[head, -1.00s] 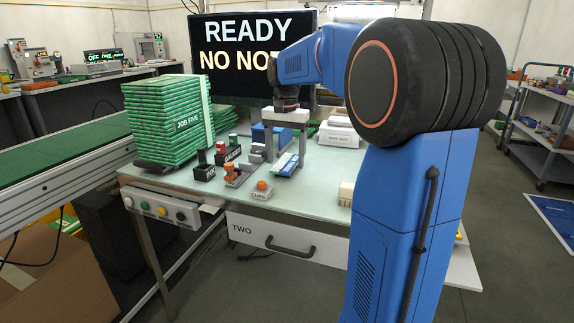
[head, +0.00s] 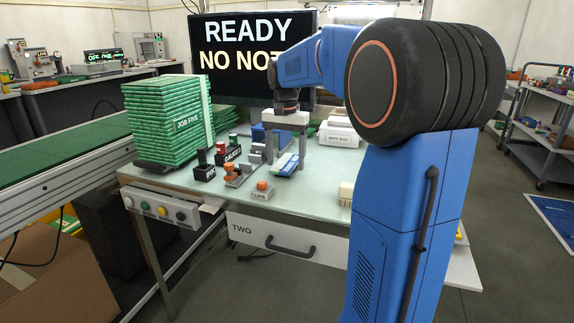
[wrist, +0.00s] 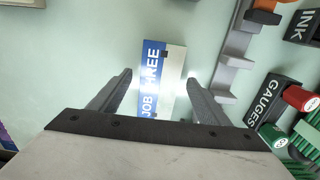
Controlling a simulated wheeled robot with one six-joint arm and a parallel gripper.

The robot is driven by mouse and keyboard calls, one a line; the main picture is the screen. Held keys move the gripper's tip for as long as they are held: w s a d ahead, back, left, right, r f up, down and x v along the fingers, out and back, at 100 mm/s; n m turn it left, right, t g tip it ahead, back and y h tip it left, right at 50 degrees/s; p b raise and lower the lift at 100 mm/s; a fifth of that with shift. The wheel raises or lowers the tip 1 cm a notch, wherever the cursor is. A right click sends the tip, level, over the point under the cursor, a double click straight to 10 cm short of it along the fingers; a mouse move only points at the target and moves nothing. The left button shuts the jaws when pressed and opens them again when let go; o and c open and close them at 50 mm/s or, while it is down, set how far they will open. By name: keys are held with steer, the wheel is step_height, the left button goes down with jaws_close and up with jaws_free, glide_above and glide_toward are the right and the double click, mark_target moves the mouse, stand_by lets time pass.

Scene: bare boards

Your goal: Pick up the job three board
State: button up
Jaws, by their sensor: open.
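The job three board (wrist: 151,90) lies on the pale green bench top, its blue strip reading "JOB THREE" beside a whitish strip in the wrist view. In the head view it is a small blue and white piece (head: 285,166) near the middle of the bench. My gripper (wrist: 159,78) is open, with one fingertip on each side of the board in the wrist view and a gap on both sides. In the head view my gripper (head: 286,158) points down over the board. I cannot tell the exact height of the fingertips. The board's near end is hidden by the gripper body.
A grey rack (wrist: 232,60) stands close to the right of the board in the wrist view. The gauges holder (wrist: 268,103) and ink holder (wrist: 304,25) are farther right. A tall green stack marked job five (head: 165,120) stands at the bench's left. A cure block (head: 260,194) sits in front.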

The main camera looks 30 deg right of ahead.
mark_target(283, 164)
steer(key=c, duration=1.2)
steer(key=shift+o, duration=0.2)
step_height(283, 164, up, 10)
steer(key=w+a, duration=0.7)
steer(key=a, duration=0.1)
steer(key=shift+w+a+r, duration=0.2)
steer(key=shift+w+a, duration=0.15)
steer(key=shift+w, duration=0.05)
